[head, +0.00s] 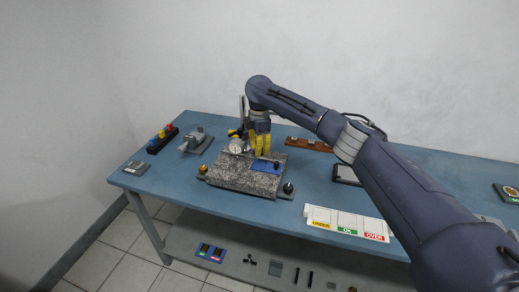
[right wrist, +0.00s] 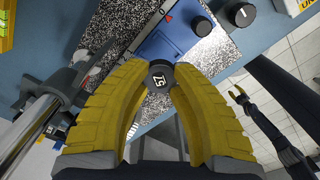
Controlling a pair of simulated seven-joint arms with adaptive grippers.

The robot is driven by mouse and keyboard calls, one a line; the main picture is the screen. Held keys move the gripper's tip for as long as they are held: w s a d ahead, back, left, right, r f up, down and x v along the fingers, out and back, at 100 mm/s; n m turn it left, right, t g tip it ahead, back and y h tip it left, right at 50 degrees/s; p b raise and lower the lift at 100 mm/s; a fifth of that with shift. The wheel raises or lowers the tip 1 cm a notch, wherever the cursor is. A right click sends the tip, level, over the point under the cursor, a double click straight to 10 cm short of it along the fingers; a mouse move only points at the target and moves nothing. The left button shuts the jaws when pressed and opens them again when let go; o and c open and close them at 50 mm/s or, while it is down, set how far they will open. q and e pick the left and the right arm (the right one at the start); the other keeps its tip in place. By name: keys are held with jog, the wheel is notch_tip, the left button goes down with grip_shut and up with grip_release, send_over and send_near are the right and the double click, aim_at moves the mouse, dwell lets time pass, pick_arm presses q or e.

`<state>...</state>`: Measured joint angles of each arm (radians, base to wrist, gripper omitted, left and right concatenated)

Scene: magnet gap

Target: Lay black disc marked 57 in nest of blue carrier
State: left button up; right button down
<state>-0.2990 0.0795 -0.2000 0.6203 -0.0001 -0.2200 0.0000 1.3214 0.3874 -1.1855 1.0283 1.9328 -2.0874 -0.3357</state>
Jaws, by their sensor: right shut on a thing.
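My right gripper (head: 262,152) is over the granite block, fingers pointing down. In the right wrist view its yellow fingers (right wrist: 160,82) are shut on the black disc marked 57 (right wrist: 160,77), whose number faces the camera. The blue carrier (head: 267,167) lies on the granite block (head: 230,175). The carrier (right wrist: 170,40) also shows just beyond the disc in the wrist view, with a black knob on it. My left gripper (right wrist: 240,93) is small and far off at the right of the wrist view, outside the head view.
A dial gauge (head: 236,147) on a stand is close left of my right gripper. A brown rack (head: 308,145) is behind. A tray marked UNDER, OK and OVER (head: 346,222) lies at the table's front right. Bare blue table (head: 310,180) lies right of the block.

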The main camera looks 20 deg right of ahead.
aim_at(259, 165)
jog(key=shift+f, duration=0.15)
jog(key=shift+f, duration=2.55)
jog(key=shift+f, duration=0.25)
jog(key=c, duration=1.1)
grip_release()
jog(key=shift+r, duration=0.1)
jog(key=shift+c, duration=0.3)
jog(key=shift+r, duration=2.15)
jog(key=shift+c, duration=0.2)
jog(key=shift+o, duration=0.5)
